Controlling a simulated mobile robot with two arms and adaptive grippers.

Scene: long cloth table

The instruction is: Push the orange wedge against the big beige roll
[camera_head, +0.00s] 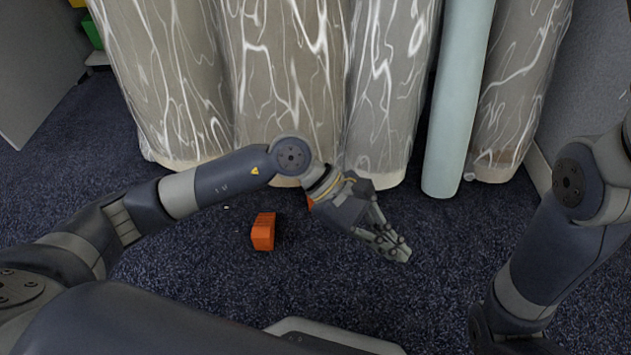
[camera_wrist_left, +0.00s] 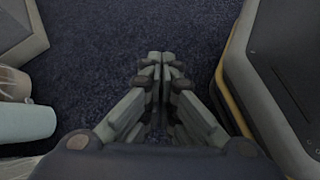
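An orange wedge (camera_head: 263,231) lies on the dark blue carpet, left of my left gripper. A second small orange piece (camera_head: 310,202) shows partly behind my left wrist; I cannot tell what it is. Several large beige rolls with white marbling stand upright behind, among them a wide one (camera_head: 285,80) behind my left forearm. A carpet gap separates the wedge from the rolls. My left gripper (camera_head: 401,251) points down to the right, apart from the wedge. In the left wrist view its fingertips (camera_wrist_left: 160,56) are together with nothing between them. My right gripper is out of view.
A light blue roll (camera_head: 457,100) stands among the beige rolls at the right; it also shows in the left wrist view (camera_wrist_left: 25,122). A grey panel (camera_head: 38,70) and green and yellow items (camera_head: 91,32) are at the far left.

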